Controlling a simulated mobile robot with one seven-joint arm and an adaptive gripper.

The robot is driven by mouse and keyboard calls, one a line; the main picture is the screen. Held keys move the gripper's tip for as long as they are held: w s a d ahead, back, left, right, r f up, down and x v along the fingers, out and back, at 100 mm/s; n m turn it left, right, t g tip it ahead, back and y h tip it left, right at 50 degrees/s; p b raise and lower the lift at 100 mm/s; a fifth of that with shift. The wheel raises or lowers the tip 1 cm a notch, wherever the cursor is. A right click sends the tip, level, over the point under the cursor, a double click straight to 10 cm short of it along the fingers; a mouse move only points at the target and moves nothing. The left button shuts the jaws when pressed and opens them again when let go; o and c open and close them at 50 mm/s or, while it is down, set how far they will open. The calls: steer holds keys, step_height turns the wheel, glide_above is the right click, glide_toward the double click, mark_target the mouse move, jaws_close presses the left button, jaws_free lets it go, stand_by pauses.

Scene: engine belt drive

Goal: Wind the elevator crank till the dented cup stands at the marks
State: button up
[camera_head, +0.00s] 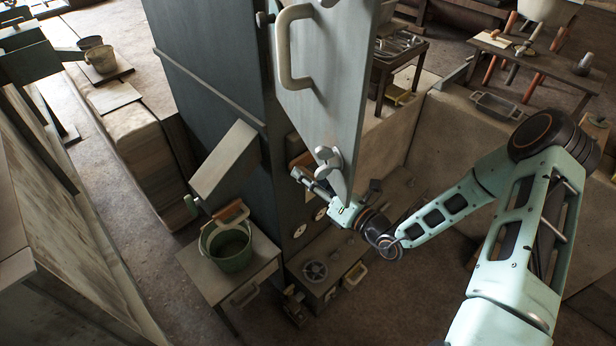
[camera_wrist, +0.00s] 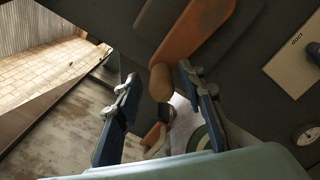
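In the wrist view, a crank with an orange-brown arm (camera_wrist: 195,38) ends in a rounded wooden handle (camera_wrist: 161,83). My gripper (camera_wrist: 163,98) is open, with one finger on each side of the handle's end; no firm contact is visible. In the head view, my gripper (camera_head: 312,183) is beside the tall dark elevator housing (camera_head: 215,60), partly hidden by a grey door panel (camera_head: 325,95). A bit of the orange-brown crank (camera_head: 302,162) shows there. I cannot make out the dented cup or the marks.
A green bucket (camera_head: 230,250) stands on a small table (camera_head: 247,288) below a slanted chute (camera_head: 225,160). The hanging panel with its large handle (camera_head: 284,45) is close to my wrist. A low box with a round dial (camera_head: 315,271) stands below my gripper. Open floor (camera_head: 110,200) lies left.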

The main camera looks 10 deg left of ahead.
steer(key=v, duration=1.2)
steer(key=w+a+n+b, duration=0.2)
steer(key=a+b, duration=0.1)
steer(key=b, duration=0.3)
steer(key=w+a+n+b, duration=0.3)
steer(key=b, duration=0.3)
steer(key=w+a+n+b, duration=0.2)
steer(key=w+a+b, duration=0.1)
steer(key=b, duration=0.3)
steer(key=shift+a+r, duration=0.15)
steer(key=shift+a, duration=0.3)
